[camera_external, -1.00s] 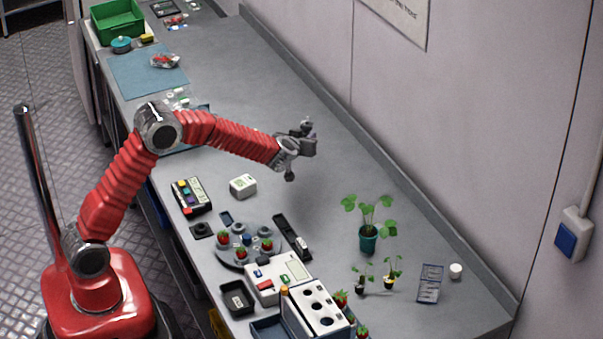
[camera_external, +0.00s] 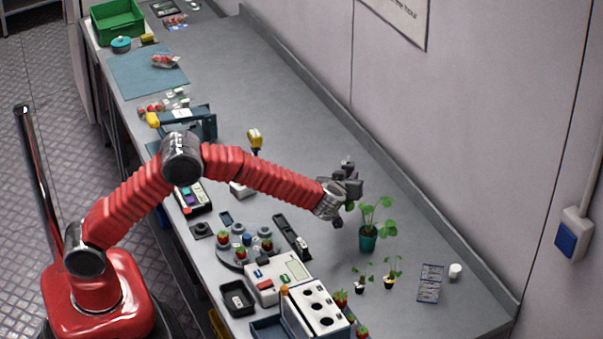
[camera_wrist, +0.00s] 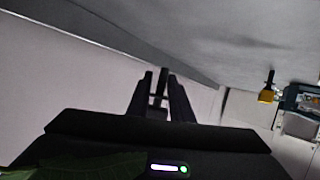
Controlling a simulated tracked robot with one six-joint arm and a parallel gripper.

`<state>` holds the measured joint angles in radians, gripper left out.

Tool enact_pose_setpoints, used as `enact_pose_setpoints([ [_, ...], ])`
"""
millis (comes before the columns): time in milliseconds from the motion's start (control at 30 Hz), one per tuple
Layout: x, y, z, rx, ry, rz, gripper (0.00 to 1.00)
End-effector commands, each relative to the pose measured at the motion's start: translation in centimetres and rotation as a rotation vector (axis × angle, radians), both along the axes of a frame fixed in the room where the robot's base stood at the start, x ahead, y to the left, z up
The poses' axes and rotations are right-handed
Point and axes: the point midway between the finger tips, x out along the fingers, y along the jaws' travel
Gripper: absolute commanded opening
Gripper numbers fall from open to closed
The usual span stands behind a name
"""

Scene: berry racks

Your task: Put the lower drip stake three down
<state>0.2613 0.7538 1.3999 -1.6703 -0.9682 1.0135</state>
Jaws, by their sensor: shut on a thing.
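My gripper (camera_external: 352,188) is above the bench, just up and left of the potted plant (camera_external: 368,241) in the external view. In the wrist view my two dark fingers (camera_wrist: 160,95) are close together, shut on a small dark item (camera_wrist: 158,88). The item is too dark and small to make out as a drip stake for certain. No other drip stake can be told in either view. A green leaf of the plant (camera_wrist: 85,166) shows close below the gripper in the wrist view.
Two small seedlings (camera_external: 360,282) (camera_external: 391,275), a blue-grey card (camera_external: 430,282) and a white cap (camera_external: 455,270) stand right of the white rack (camera_external: 318,308). A round tray with strawberries (camera_external: 228,258) lies left. A yellow-headed tool (camera_external: 255,137) stands behind my arm.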

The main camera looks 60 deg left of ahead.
Motion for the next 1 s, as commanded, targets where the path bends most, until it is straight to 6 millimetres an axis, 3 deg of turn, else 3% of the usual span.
enact_pose_setpoints([
  [67,-0.7,-0.4,0.3,-0.009,-0.006,0.063,0.00],
  [300,-2.7,1.4,1.1,-0.013,-0.004,0.198,0.00],
  [667,-2.9,1.5,1.1,-0.006,-0.001,0.204,0.00],
  [767,-2.9,1.5,0.6,-0.006,0.001,0.203,0.00],
  [1000,-2.9,1.6,-3.1,-0.004,0.002,0.203,0.00],
])
